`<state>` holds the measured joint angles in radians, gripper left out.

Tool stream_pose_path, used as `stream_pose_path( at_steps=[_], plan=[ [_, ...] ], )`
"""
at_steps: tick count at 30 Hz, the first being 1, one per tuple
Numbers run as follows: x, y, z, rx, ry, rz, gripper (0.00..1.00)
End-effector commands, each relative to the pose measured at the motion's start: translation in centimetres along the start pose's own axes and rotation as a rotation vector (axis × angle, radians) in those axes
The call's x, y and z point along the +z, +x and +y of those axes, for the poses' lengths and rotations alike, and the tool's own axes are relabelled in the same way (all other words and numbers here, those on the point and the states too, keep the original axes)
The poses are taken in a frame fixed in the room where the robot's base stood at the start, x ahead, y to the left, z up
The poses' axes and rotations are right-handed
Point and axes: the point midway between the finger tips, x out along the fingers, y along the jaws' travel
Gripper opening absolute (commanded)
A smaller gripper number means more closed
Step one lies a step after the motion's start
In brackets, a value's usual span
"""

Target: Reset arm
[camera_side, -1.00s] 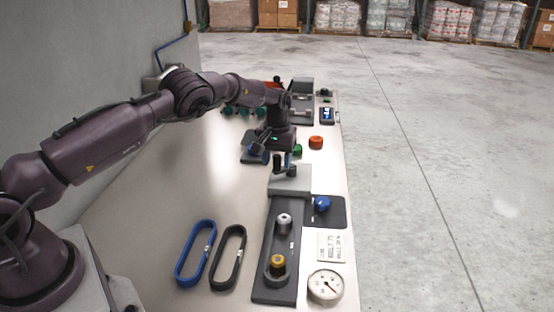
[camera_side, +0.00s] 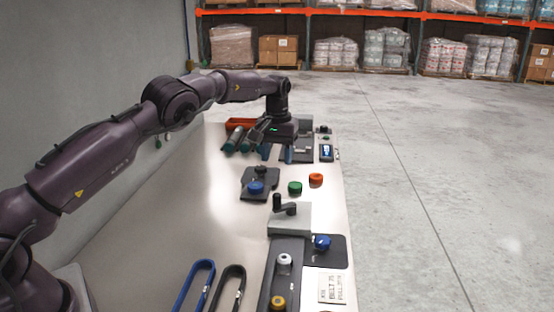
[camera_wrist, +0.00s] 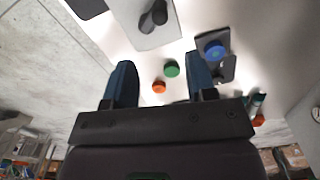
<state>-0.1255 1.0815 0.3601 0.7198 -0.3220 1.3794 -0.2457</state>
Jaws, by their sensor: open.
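My gripper (camera_side: 277,155) hangs at the far part of the bench with its two blue fingers pointing down. Its fingers also show well apart in the wrist view (camera_wrist: 160,62), with nothing between their tips. It is open and empty. The dark plate (camera_side: 248,193) with a blue knob (camera_side: 256,187) lies nearer the side camera than the gripper. A green knob (camera_side: 295,187) and an orange knob (camera_side: 316,179) sit to the right of that plate. Both also show beyond the fingers in the wrist view, green (camera_wrist: 171,69) and orange (camera_wrist: 159,87).
A grey block with a crank (camera_side: 290,218) stands nearer, beside a blue knob (camera_side: 322,242) on a dark pad. Blue (camera_side: 193,288) and black (camera_side: 229,290) belts lie in front. The wall borders the left.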

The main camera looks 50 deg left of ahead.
Motion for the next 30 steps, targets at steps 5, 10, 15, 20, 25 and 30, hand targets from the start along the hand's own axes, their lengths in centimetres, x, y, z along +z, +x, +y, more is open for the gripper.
stream_pose_path(
  at_steps=[5,10,15,20,25,30],
  plan=[
    [0.0,0.0,0.0,0.0,0.0,0.0,0.51],
    [-0.3,0.4,-0.2,-0.005,0.022,0.018,0.51],
    [1.4,2.5,-2.2,-0.036,0.037,-0.024,0.51],
    [4.8,-0.5,-3.4,-0.014,0.077,-0.019,0.51],
    [10.4,-4.8,-3.9,0.026,0.157,0.013,0.51],
    [17.0,-8.6,-4.5,0.065,0.261,0.067,0.51]
  ],
)
